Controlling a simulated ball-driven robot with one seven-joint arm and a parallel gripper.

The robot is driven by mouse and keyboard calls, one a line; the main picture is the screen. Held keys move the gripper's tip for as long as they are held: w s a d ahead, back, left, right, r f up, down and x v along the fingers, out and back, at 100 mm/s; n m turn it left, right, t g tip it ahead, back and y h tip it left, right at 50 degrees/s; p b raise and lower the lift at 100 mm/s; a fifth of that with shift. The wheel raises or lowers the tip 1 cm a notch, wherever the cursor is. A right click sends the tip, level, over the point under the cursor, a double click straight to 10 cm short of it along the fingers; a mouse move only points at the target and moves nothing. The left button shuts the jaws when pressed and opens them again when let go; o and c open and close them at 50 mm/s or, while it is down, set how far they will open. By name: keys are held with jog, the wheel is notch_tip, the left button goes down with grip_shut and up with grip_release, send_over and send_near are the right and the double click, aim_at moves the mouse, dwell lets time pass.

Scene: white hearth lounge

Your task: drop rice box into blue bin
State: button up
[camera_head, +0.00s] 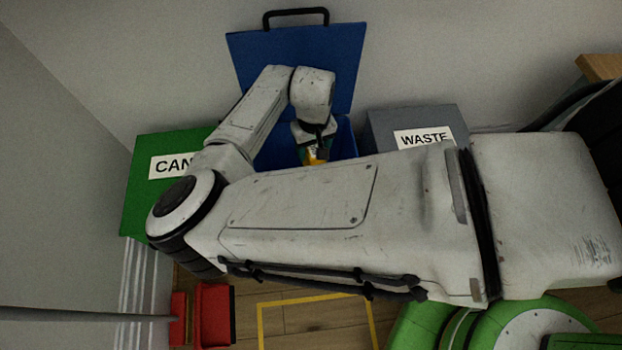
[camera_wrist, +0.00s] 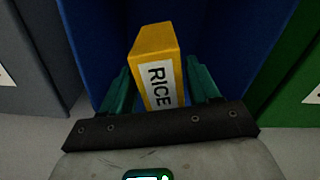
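The rice box (camera_wrist: 154,50) is yellow-orange with a white RICE label and stands between the two green fingers of my gripper (camera_wrist: 160,85) in the wrist view. The fingers sit close along both its sides, so my gripper looks shut on it. In the head view a small part of the rice box (camera_head: 311,157) shows under my gripper (camera_head: 316,148). The blue bin (camera_head: 345,140) has its lid (camera_head: 250,60) raised at the back. My gripper and the box are over the bin's opening. My arm hides most of the bin.
A green bin (camera_head: 140,190) labelled CAN stands left of the blue bin, and a grey bin (camera_head: 385,122) labelled WASTE stands right. The wall is close behind. A red container (camera_head: 212,310) and a yellow floor outline (camera_head: 300,299) lie in front.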

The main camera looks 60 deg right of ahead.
jog(key=o, duration=0.3)
jog(key=shift+o, duration=0.2)
notch_tip(320, 180, up, 11)
jog(key=p, duration=0.2)
jog(key=shift+f, duration=0.15)
dwell(0.5)
